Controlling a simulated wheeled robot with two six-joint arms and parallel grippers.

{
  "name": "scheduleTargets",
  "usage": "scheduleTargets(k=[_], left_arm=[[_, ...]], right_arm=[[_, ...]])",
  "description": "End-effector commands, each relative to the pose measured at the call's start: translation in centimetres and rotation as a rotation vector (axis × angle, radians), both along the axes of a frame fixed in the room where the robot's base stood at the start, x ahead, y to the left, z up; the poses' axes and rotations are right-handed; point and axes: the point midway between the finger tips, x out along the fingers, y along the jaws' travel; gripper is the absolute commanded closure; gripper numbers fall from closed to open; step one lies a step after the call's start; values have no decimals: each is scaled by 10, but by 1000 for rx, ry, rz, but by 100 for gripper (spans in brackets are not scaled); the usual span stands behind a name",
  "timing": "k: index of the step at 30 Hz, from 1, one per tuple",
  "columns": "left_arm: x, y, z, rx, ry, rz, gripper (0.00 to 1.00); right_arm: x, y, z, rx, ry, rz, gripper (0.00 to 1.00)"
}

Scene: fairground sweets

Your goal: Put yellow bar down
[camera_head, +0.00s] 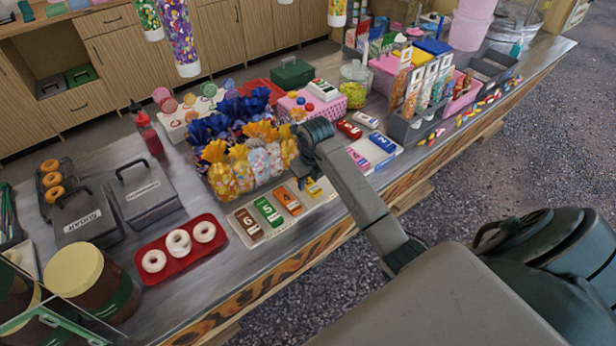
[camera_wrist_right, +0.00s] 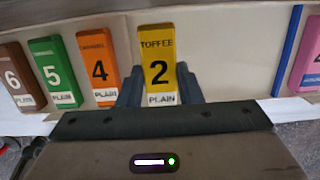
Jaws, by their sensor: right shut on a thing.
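The yellow bar (camera_wrist_right: 158,58), marked TOFFEE, 2 and PLAIN, stands between the two dark fingers of my right gripper (camera_wrist_right: 159,88) in the right wrist view. The fingers are shut on its sides. In the head view the yellow bar (camera_head: 313,188) shows only in part, below my right wrist, which hides the rest of the right gripper. It is at the right of the orange bar (camera_head: 288,201), over the pale tray (camera_head: 272,230). I cannot tell whether its underside touches the tray. My left gripper is not in view.
A green bar (camera_head: 268,210) and a brown bar (camera_head: 248,223) are left of the orange one. A pink bar (camera_head: 358,158) and a blue bar (camera_head: 382,142) lie to the right. Bagged sweets (camera_head: 243,175) stand close behind. A red doughnut tray (camera_head: 182,262) is at the left.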

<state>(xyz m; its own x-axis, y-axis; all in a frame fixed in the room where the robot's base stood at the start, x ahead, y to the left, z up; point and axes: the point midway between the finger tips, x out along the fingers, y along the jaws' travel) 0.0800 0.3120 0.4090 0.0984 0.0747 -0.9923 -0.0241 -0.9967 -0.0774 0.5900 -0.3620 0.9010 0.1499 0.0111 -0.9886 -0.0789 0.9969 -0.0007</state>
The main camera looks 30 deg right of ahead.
Motion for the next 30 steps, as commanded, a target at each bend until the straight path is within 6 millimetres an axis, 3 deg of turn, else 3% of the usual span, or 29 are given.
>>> scheduleTargets(k=[18,19,22,30], left_arm=[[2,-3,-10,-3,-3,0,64],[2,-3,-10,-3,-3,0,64],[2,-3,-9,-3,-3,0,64],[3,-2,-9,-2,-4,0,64]], right_arm=[[0,0,-12,0,0,0,92],[0,0,-12,0,0,0,66],[0,0,-12,0,0,0,46],[0,0,-11,0,0,0,46]])
